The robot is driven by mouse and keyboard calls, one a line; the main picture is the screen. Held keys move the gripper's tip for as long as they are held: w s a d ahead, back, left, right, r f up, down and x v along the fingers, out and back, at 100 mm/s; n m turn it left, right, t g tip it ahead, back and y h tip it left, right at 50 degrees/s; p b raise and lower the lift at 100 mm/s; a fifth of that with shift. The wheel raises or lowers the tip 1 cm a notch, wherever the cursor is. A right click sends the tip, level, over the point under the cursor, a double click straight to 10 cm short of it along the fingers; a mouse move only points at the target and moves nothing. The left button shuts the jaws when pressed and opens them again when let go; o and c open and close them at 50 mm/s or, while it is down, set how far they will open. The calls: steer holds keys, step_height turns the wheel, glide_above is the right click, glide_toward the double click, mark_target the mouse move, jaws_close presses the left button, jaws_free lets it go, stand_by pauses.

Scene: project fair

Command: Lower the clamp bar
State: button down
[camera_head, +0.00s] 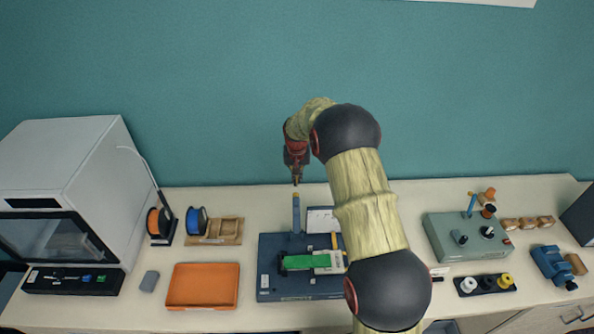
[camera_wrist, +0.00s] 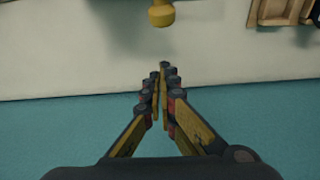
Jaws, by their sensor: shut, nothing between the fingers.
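The blue-grey fixture (camera_head: 265,290) stands on the bench at the middle of the head view. A slim grey-blue bar (camera_head: 296,215), which looks like the clamp bar, stands upright at its back, with a yellow-orange tip. A green board (camera_head: 305,261) lies on the fixture. My gripper (camera_head: 296,183) points down just above the bar's tip and looks apart from it. In the wrist view my gripper (camera_wrist: 161,72) is shut and empty. A yellow knob (camera_wrist: 161,14), probably the bar's tip, shows ahead of the fingers at the top edge. My arm hides the fixture's right side.
An orange tray (camera_head: 203,286) and a small grey block (camera_head: 149,281) lie left of the fixture. Filament spools (camera_head: 197,220) and a white printer (camera_head: 70,165) stand farther left. A grey-green box with knobs (camera_head: 465,240) stands right. The teal wall (camera_head: 230,100) is close behind my gripper.

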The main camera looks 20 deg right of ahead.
steer(key=shift+s+a+r+p, duration=0.15)
steer(key=shift+s+a, duration=0.15)
steer(key=shift+s, duration=0.3)
steer(key=shift+s+a+r+p, duration=0.15)
steer(key=shift+s+a, duration=0.1)
steer(key=shift+s, duration=0.3)
steer(key=shift+s+a+r+p, duration=0.15)
steer(key=shift+s+a, duration=0.15)
steer(key=shift+s, duration=0.3)
steer(key=shift+s+f+b, duration=0.1)
steer(key=shift+b, duration=0.35)
